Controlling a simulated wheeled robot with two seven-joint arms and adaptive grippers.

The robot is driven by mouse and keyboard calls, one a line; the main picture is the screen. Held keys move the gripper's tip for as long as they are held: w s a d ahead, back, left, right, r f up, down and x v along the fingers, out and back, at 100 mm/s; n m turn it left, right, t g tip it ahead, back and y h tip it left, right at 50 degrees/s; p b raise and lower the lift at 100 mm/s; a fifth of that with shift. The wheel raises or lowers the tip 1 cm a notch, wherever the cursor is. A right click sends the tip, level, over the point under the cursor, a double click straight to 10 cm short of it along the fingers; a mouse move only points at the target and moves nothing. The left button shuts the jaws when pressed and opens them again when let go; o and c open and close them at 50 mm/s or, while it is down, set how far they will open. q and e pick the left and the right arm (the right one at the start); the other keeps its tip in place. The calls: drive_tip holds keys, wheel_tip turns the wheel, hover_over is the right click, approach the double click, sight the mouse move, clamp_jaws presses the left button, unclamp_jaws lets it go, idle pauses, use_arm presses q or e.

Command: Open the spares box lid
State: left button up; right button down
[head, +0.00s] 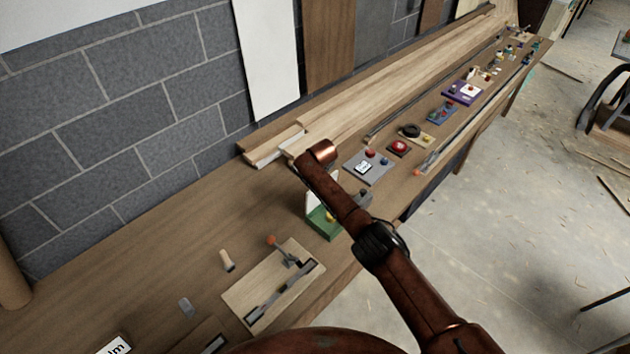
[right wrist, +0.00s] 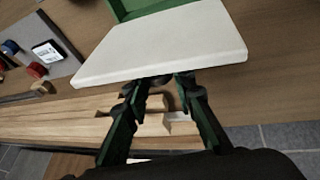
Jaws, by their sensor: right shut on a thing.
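The spares box (head: 325,223) is green and stands on the bench in the middle of the head view, partly behind my right arm. Its white lid (head: 309,202) stands raised along the box's wall side. In the right wrist view the lid (right wrist: 165,45) fills the upper middle, with the green box (right wrist: 150,8) beyond it. My right gripper (right wrist: 160,82) is shut on the lid's near edge. In the head view my arm hides this gripper. My left gripper is in neither view.
A wooden board with an orange-knobbed lever (head: 272,285) lies nearer on the bench. A grey panel (head: 367,167) with buttons sits just beyond the box. Long timber planks (head: 400,90) run along the wall. Bare bench (head: 150,265) shows at left.

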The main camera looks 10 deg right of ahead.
drive_tip(key=shift+w+a+r, duration=0.15)
drive_tip(key=c, duration=2.1)
unclamp_jaws()
drive_tip(key=o, duration=0.5)
drive_tip(key=shift+s+r, duration=0.25)
drive_tip(key=shift+r, duration=0.15)
drive_tip(key=v, duration=1.1)
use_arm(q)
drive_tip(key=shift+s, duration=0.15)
use_arm(e)
drive_tip(key=shift+f, duration=0.1)
